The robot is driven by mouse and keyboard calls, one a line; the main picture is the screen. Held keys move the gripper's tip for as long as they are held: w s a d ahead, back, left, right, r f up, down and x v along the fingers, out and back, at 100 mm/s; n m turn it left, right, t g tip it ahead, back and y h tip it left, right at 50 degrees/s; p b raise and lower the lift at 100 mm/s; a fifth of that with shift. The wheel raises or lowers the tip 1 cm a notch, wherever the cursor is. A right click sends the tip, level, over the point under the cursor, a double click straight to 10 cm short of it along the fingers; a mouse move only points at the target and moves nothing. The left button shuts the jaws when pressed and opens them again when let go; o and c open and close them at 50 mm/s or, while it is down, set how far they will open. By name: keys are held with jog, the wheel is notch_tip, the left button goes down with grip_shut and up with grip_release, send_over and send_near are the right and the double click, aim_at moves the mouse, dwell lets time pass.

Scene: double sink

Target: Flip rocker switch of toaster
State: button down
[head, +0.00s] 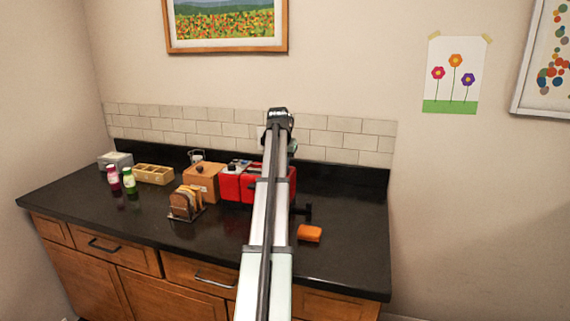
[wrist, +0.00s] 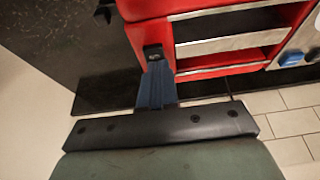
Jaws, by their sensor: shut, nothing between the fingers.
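The red toaster (head: 230,186) stands on the dark counter, partly hidden by my arm in the head view. In the wrist view the toaster (wrist: 150,9) fills the top, with long slots in its upper face. A small black switch with a pale mark (wrist: 153,50) sits near the toaster's edge. My gripper (wrist: 155,66) is shut and empty, its blue fingertips right at this switch; I cannot tell whether they touch it. Which way the switch is tipped is unclear. In the head view my arm hides the fingertips.
A toast rack (head: 185,203), a wooden box (head: 202,181), two bottles (head: 121,180) and a divided tray (head: 153,174) stand to the left. An orange block (head: 310,233) lies right of my arm. The counter's right end is clear. A tiled wall (head: 340,140) rises behind.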

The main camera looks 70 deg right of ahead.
jog(key=v, duration=0.4)
jog(key=shift+d+r, duration=0.15)
jog(key=shift+d, duration=0.25)
jog(key=v, duration=1)
jog(key=shift+d, duration=0.15)
jog(key=shift+s+d+r, duration=0.1)
jog(key=shift+s+d, duration=0.1)
jog(key=shift+d, duration=0.15)
jog(key=x, duration=0.9)
jog(key=a+x, duration=0.1)
jog(key=x, duration=0.4)
jog(key=shift+a, duration=0.1)
jog(key=shift+f, duration=0.2)
